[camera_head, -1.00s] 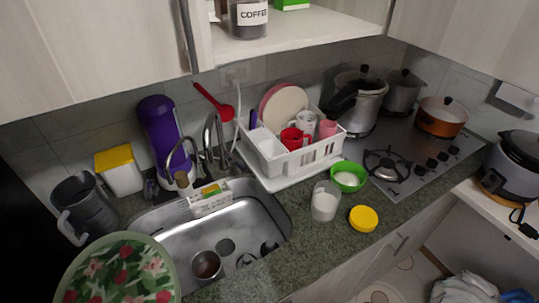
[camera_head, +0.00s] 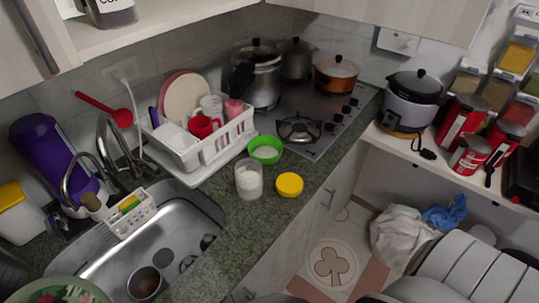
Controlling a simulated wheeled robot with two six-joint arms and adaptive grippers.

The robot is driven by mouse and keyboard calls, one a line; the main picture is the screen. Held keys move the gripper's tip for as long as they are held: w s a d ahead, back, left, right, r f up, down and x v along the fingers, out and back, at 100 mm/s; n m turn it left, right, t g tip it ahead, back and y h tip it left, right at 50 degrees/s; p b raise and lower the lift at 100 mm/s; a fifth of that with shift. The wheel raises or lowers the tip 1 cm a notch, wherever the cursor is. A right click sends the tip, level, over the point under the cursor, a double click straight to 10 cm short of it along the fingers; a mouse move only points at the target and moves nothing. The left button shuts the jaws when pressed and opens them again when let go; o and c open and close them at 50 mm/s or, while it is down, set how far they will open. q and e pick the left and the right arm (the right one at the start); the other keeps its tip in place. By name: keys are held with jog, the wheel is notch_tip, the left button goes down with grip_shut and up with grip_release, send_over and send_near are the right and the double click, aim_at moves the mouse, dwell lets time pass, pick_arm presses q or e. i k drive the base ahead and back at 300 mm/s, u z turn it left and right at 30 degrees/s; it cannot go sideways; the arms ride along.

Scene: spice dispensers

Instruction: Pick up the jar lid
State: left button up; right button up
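The yellow round jar lid (camera_head: 289,185) lies on the green stone counter, near its front edge. Just left of it, and apart from it, stands an open clear jar (camera_head: 249,180) with white contents. A green bowl (camera_head: 265,150) with something white in it sits behind the jar and lid.
The sink (camera_head: 150,240) is left of the jar. A white dish rack (camera_head: 205,145) with plates and cups stands behind it. The stove (camera_head: 300,130) with pots is at the back right. A rice cooker (camera_head: 413,100) and red cans (camera_head: 463,118) stand on a right-hand shelf.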

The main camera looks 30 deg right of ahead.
aim_at(289, 184)
jog(key=k, duration=1.25)
jog(key=z, duration=0.45)
jog(key=i, duration=0.85)
jog(key=z, duration=0.45)
jog(key=i, duration=0.6)
